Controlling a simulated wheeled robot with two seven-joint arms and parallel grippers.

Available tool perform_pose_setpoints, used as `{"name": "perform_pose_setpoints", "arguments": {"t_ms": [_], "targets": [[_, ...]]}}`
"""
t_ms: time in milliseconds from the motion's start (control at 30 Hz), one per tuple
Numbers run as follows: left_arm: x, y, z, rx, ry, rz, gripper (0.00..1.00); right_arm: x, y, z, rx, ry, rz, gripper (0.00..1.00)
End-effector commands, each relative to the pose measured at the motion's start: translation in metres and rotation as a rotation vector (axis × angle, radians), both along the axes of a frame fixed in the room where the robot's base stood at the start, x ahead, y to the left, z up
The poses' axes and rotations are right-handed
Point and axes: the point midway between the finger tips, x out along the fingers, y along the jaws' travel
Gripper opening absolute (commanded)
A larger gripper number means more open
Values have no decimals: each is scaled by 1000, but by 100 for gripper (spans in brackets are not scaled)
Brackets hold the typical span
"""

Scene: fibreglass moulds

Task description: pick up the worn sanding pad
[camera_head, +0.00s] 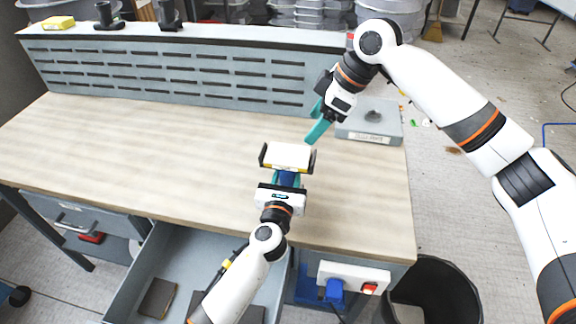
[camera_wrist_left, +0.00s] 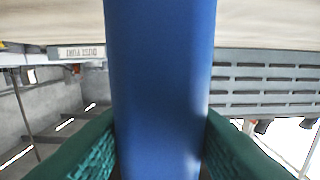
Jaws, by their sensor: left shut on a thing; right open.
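My left gripper (camera_head: 287,181) is shut on the blue handle (camera_wrist_left: 163,90) of a hand tool. The handle fills the middle of the left wrist view between the teal fingers. The tool's pale rectangular face (camera_head: 288,156) has dark clips at both ends and shows over the front right of the bench. I cannot tell if that face is the worn sanding pad. A flat brown pad (camera_head: 157,298) lies in the open drawer; its wear is too small to judge. My right gripper (camera_head: 314,122) is open and empty above the bench, left of a grey box.
The wooden bench top (camera_head: 150,140) is mostly clear. The grey box (camera_head: 368,124) stands at its back right. The drawer (camera_head: 140,262) is open below the front edge, near a socket box (camera_head: 352,277) with a red switch and a black bin (camera_head: 435,290).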

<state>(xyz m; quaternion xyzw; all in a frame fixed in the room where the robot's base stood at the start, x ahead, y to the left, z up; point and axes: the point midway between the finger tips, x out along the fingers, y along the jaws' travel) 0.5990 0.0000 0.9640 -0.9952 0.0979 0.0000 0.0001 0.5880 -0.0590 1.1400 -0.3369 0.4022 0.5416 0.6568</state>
Motion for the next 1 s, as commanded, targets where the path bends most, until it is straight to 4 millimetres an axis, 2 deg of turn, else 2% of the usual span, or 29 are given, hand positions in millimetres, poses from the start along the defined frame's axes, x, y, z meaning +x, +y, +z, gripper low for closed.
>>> {"name": "perform_pose_setpoints", "arguments": {"t_ms": [33, 100, 267, 600, 833, 1000], "targets": [[0, 0, 0, 0, 1, -1, 8, -1, 0, 5, -12, 3, 3, 81], [0, 0, -1, 0, 1, -1, 8, -2, -4, 11, -33, 9, 1, 91], [0, 0, -1, 0, 1, 0, 8, -3, -10, 14, -65, 22, -7, 91], [0, 0, -1, 0, 1, 0, 8, 1, 8, -35, -71, 24, -9, 91], [0, 0, -1, 0, 1, 0, 8, 3, 16, -50, -71, 22, -9, 91], [0, 0, -1, 0, 1, 0, 8, 6, 27, -74, -72, 25, -9, 91]]}}
